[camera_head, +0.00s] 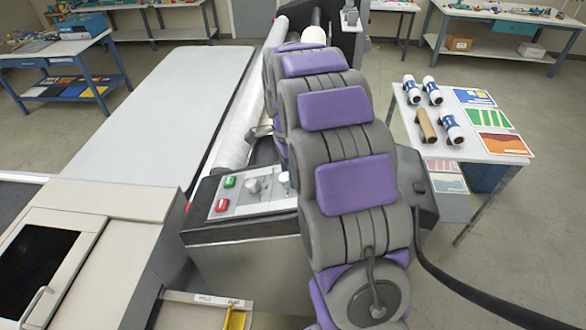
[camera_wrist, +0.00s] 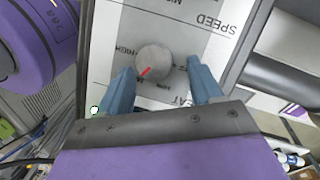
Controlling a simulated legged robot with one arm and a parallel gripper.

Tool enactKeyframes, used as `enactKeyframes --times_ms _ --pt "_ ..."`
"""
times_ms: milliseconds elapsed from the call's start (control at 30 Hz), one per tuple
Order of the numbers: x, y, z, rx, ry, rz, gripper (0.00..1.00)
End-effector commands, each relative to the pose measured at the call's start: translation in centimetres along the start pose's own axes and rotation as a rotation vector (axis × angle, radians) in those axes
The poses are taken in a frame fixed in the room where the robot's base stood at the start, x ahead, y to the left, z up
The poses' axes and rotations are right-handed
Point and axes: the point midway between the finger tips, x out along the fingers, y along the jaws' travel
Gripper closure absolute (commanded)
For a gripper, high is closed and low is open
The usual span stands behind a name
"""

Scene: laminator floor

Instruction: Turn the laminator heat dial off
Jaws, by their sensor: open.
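The heat dial (camera_wrist: 153,61) is a round grey knob with a red pointer line, on a pale panel in the wrist view. The pointer points to the lower left of the picture. Upside-down lettering surrounds it, and a partly covered label ending in "EAT" shows below it. My gripper (camera_wrist: 160,68) is open, with one blue finger on each side of the dial. I cannot tell whether either finger touches it. In the head view the laminator's control panel (camera_head: 240,203) is beside my arm, which hides my gripper there.
A green button (camera_head: 229,181) and a red button (camera_head: 222,205) sit on the panel. A "SPEED" label (camera_wrist: 219,22) is printed nearby. The laminator's long white bed (camera_head: 165,110) lies to the left. A table (camera_head: 480,150) with several rolls and prints stands at right, with open floor around it.

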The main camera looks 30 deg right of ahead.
Motion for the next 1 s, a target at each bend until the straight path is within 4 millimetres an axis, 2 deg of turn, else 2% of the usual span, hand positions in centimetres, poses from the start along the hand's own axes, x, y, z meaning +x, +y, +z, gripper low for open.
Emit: enactKeyframes --times_ms 133,367,533,900,1000 --pt "0.4 0.0 0.2 -0.002 0.002 -0.003 0.35" --pt "0.7 -0.3 -1.3 -0.003 -0.010 0.000 0.35" --pt "0.7 -0.4 -2.0 -0.002 -0.015 0.002 0.50" --pt "0.6 -0.3 -0.8 -0.003 -0.004 0.000 0.86" --pt "0.6 -0.3 -0.6 -0.003 -0.005 0.000 0.91"
